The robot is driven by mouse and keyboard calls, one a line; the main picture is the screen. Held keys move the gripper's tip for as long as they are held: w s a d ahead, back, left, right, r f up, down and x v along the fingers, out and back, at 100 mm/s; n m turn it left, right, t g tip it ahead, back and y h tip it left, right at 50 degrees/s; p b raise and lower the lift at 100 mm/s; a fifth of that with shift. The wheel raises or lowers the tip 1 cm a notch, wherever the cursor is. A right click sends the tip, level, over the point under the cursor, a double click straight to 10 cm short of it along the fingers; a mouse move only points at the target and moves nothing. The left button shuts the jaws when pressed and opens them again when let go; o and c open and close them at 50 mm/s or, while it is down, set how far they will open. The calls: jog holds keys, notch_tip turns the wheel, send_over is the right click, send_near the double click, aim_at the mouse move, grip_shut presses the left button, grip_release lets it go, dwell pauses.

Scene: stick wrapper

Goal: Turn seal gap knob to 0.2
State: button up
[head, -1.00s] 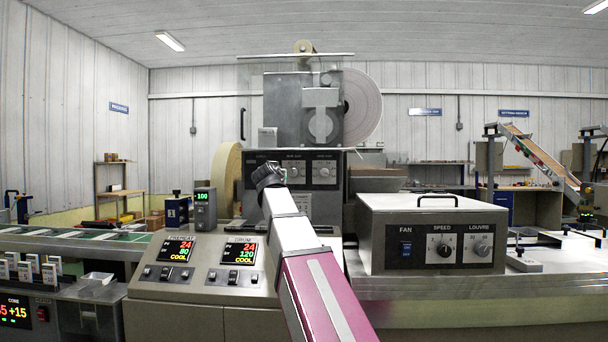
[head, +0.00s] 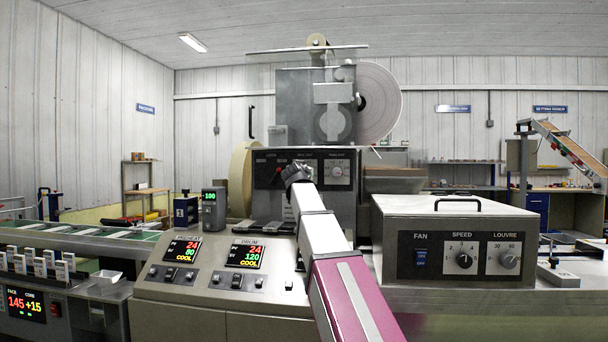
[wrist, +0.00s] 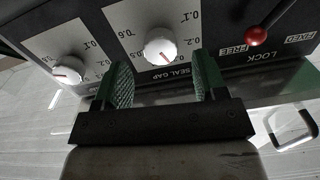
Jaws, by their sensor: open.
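The seal gap knob (wrist: 160,50) is white with a small red mark. It sits on a white dial plate labelled SEAL GAP (wrist: 167,76) in the wrist view, which shows the panel turned round. My gripper (wrist: 160,68) is open, its two green ribbed fingers apart on either side of the knob's lower part in the picture. I cannot tell whether they reach around it or touch it. In the head view my gripper (head: 297,173) is in front of the dark machine panel (head: 262,200) and covers most of this dial.
A second white knob (wrist: 68,75) is to the left in the wrist view. A lock lever with a red ball (wrist: 257,36) is to the right. In the head view, a fan box (head: 420,212) stands right of my arm, and a sloped console (head: 190,297) lies below.

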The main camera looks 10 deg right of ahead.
jog(key=x, duration=0.4)
jog(key=shift+w, duration=0.2)
jog(key=c, duration=0.9)
jog(key=shift+n, duration=0.3)
jog(key=n, duration=0.3)
jog(key=shift+n, duration=2.5)
